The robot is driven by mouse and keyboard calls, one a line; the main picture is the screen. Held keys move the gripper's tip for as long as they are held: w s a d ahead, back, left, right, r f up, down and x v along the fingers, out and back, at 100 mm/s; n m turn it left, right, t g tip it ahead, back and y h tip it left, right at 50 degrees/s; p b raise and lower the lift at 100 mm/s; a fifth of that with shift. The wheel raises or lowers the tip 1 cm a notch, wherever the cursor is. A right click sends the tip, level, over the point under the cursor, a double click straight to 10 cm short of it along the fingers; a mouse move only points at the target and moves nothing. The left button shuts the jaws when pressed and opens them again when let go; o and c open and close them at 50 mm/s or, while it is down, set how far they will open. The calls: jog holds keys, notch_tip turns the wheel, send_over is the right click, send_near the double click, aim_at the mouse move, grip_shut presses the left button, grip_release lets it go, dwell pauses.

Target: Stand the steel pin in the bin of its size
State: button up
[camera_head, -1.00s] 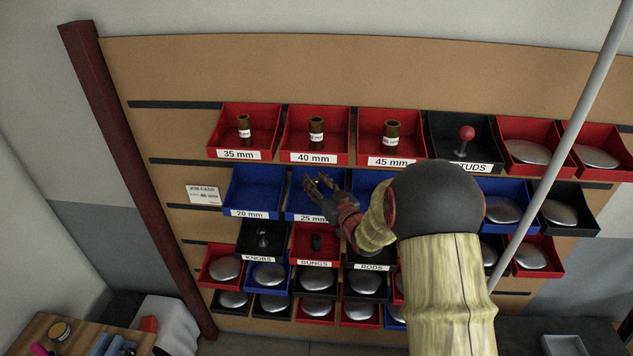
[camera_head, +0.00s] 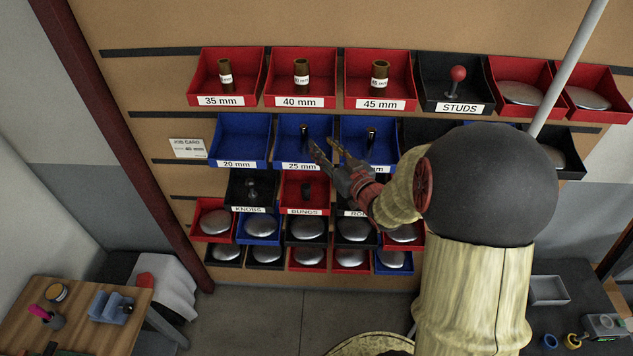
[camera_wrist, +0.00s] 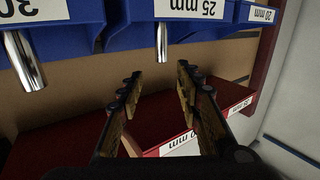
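A steel pin (camera_head: 304,137) stands upright in the blue 25 mm bin (camera_head: 276,150). In the inverted wrist view the same pin (camera_wrist: 162,42) shows as a bright rod by the 25 mm label. My gripper (camera_head: 326,147) is in front of that bin, tilted towards it. In the wrist view its two fingers (camera_wrist: 160,74) are spread with nothing between them, and the pin's end lies just beyond the fingertips, apart from them. Another, thicker pin (camera_head: 372,137) stands in the blue bin to the right, labelled 30 in the wrist view (camera_wrist: 24,60). The blue 20 mm bin (camera_head: 243,140) looks empty.
The studs bin (camera_head: 459,105) has a red-knobbed stud. Knobs (camera_head: 250,209) and bungs (camera_head: 305,210) bins lie below. My arm hides part of the right side.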

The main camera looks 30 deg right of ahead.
jog(key=s+a+r+m+g+h, duration=0.1)
jog(key=s+a+r+g+h, duration=0.1)
jog(key=s+a+r+g, duration=0.45)
jog(key=s+a+g+y, duration=0.1)
jog(key=s+a+g, duration=0.1)
jog(key=s+a, duration=0.4)
jog(key=s+a+f+n+g+y, duration=0.1)
jog(key=s+a+g, duration=0.2)
jog(key=s+a, duration=0.4)
jog(key=s, duration=0.8)
jog(key=shift+a+y, duration=0.25)
jog(key=shift+y, duration=0.05)
notch_tip(320, 180, down, 24)
jog(key=b, duration=2.4)
